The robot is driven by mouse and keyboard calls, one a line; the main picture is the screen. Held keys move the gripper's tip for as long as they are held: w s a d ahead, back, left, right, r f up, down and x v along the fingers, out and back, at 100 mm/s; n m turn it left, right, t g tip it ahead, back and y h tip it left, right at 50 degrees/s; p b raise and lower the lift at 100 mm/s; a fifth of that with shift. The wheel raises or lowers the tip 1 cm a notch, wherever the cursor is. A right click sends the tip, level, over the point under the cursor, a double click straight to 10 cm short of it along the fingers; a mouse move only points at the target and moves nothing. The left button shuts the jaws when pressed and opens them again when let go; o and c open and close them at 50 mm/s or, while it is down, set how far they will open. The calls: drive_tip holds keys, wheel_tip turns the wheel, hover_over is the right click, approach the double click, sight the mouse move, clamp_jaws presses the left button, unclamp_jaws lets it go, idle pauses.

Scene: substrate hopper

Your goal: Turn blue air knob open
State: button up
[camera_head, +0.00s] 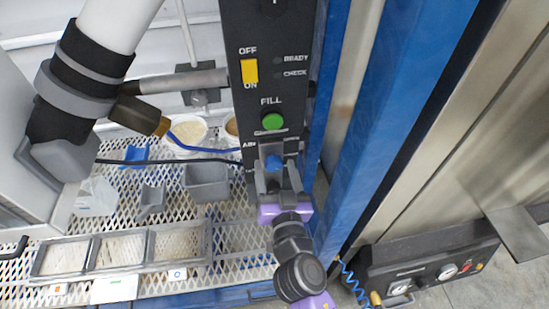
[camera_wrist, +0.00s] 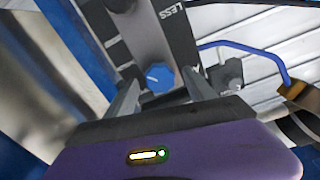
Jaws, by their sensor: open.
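The blue air knob (camera_head: 273,163) sits low on the black control panel (camera_head: 262,60), below the green FILL button. In the wrist view the blue knob (camera_wrist: 160,78) shows a white pointer mark on its face. My gripper (camera_head: 274,178) is at the knob, with its two fingers on either side of it. In the wrist view my gripper (camera_wrist: 165,92) has its fingers apart, with the knob between and beyond the tips. I cannot tell whether a finger touches the knob. Part of the panel label beside the knob is hidden.
A yellow OFF/ON switch (camera_head: 250,71) and the green FILL button (camera_head: 272,121) are above the knob. A blue post (camera_head: 375,110) stands close on the right. A mesh shelf (camera_head: 235,225) with trays (camera_head: 118,251) and a grey bin (camera_head: 207,182) lies left. A gauge panel (camera_head: 430,275) is lower right.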

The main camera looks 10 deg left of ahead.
drive_tip(key=shift+x, duration=1.35)
clamp_jaws()
drive_tip(key=c, duration=1.4)
unclamp_jaws()
